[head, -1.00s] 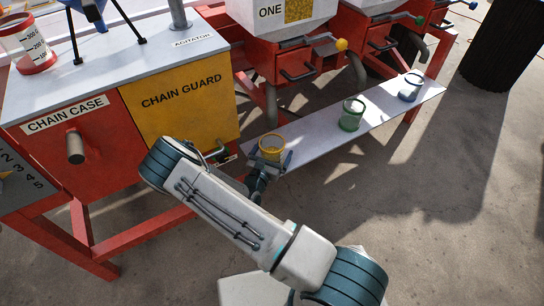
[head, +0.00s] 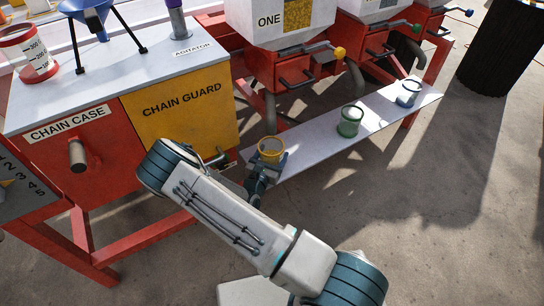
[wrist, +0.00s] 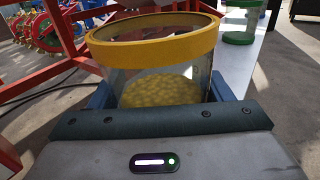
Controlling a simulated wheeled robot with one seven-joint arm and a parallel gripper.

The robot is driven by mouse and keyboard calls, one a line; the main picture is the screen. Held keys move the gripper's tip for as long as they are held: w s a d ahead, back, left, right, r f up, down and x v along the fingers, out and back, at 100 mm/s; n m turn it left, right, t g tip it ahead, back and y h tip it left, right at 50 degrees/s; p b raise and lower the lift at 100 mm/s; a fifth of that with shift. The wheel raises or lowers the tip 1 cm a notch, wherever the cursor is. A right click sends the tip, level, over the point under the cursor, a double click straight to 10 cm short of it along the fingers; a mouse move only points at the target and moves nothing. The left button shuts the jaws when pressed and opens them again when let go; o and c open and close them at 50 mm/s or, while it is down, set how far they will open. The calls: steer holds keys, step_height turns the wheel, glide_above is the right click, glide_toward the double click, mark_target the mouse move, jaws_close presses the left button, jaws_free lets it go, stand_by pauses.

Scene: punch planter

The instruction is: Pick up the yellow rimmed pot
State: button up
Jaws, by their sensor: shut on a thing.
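The yellow rimmed pot (head: 271,148) is a clear pot with a yellow rim, at the near left end of the white shelf (head: 325,142). It fills the middle of the wrist view (wrist: 155,55), upright or nearly so, with yellow grains inside. My gripper (head: 270,160) is shut on it, and its blue fingers (wrist: 160,98) show on both sides of the pot. The pot's base is hidden by my gripper, so I cannot tell whether it is clear of the shelf.
A green rimmed pot (head: 349,121) and a blue rimmed pot (head: 408,93) stand further along the shelf. Hopper one (head: 292,50) hangs above and behind. The yellow chain guard (head: 183,106) and red frame (head: 130,235) stand to the left. Concrete floor (head: 425,230) is open at the right.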

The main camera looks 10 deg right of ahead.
step_height(320, 180, up, 2)
steer(key=shift+p, duration=0.3)
steer(key=p+v, duration=0.4)
steer(key=v, duration=1.4)
steer(key=shift+f, duration=0.15)
steer(key=shift+w, duration=0.1)
